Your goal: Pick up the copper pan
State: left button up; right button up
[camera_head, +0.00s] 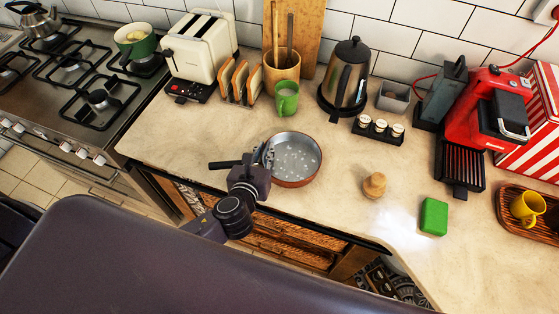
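The copper pan (300,152) sits on the counter near its front edge, with a grey inside and a copper-coloured outer wall. Its dark handle (222,164) points left. My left gripper (264,156) is at the pan's left side, where the handle meets the rim, and covers part of both. Its fingers are partly hidden against the pan, so I cannot tell whether they are open or closed on the handle. My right gripper is out of view.
A green mug (287,99), kettle (346,76) and spice jar rack (378,128) stand behind the pan. A wooden pepper mill (375,186) and green sponge (433,217) are to the right. A toaster (200,48) and stove (75,75) are left. The counter left of the pan is clear.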

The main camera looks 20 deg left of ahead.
pick_arm(q)
grip_shut()
jog(key=shift+r, duration=0.1)
